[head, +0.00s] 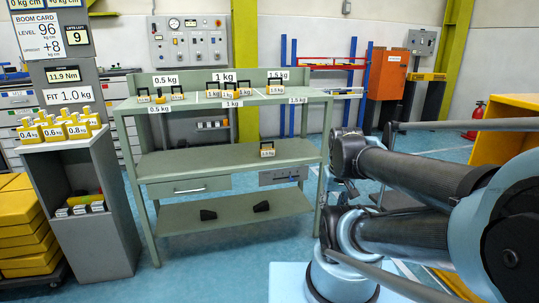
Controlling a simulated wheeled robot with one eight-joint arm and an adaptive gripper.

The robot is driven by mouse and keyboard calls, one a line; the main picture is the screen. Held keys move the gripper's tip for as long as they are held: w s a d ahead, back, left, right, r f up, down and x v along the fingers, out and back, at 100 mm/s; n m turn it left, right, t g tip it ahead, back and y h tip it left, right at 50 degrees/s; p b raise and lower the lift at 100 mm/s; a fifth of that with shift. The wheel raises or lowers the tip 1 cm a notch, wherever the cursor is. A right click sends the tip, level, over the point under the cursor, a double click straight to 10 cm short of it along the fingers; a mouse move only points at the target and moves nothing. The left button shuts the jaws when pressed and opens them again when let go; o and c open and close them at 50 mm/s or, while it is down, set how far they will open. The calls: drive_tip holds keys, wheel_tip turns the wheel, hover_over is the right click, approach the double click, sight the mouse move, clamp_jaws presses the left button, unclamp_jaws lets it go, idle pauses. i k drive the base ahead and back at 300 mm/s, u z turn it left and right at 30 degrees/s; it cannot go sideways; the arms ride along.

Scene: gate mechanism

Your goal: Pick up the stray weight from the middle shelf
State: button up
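My gripper does not show in this view, and nothing touches the weight.
The bench top (180,103) above holds several yellow weights in groups marked 0.5, 1 and 1.5 kg. Two black wedge-shaped pieces (208,214) lie on the bottom shelf. A grey cabinet (85,215) with yellow weights stands left. The floor before the bench is clear.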

sight(264, 152)
drive_tip(key=z, duration=0.05)
drive_tip(key=i, duration=1)
drive_tip(key=u, duration=0.05)
